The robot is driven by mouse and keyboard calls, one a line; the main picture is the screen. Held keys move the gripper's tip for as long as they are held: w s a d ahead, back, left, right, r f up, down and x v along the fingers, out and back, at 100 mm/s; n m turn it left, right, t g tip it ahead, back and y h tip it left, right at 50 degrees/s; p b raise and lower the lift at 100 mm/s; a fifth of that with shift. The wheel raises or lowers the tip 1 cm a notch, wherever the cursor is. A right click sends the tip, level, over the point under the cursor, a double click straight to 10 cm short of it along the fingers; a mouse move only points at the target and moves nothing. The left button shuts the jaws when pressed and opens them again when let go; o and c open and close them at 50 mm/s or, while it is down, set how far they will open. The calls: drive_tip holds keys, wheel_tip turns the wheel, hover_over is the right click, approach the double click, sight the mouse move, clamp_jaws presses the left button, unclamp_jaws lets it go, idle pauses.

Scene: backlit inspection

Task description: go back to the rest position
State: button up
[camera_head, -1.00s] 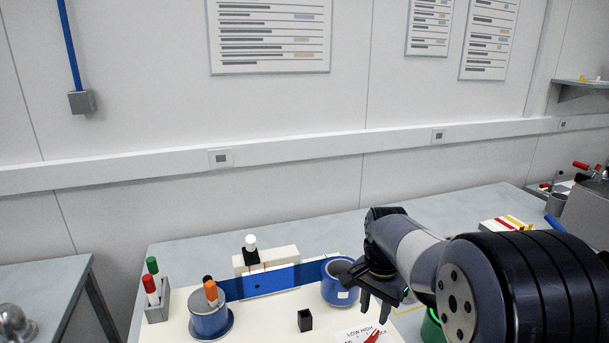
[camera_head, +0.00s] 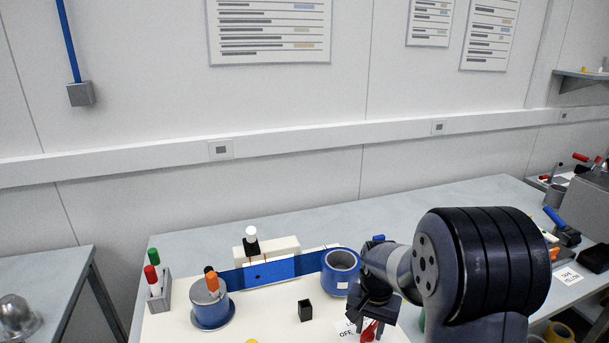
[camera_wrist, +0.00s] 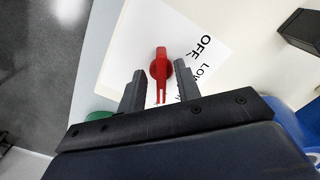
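My gripper (camera_head: 369,326) hangs at the front right of the white board (camera_head: 275,320) on the bench, beside the blue cup. In the wrist view, my gripper (camera_wrist: 159,92) shows its two dark fingers apart. A red pointer knob (camera_wrist: 161,70) on a white label marked OFF and LOW lies in the view between and beyond the fingertips. The red knob also shows in the head view (camera_head: 370,331), partly hidden by my gripper. Nothing is seen held. Whether a finger touches the knob cannot be told.
A blue cup (camera_head: 341,271), a black square holder (camera_head: 305,311), a blue pot with an orange-handled item (camera_head: 211,305) and a grey holder with red and green markers (camera_head: 158,296) stand on the board. A blue panel (camera_head: 262,277) runs along its back.

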drive_tip(key=shift+d+n+p, duration=0.15)
drive_tip(key=shift+n+p, duration=0.15)
drive_tip(key=shift+n, duration=1.9)
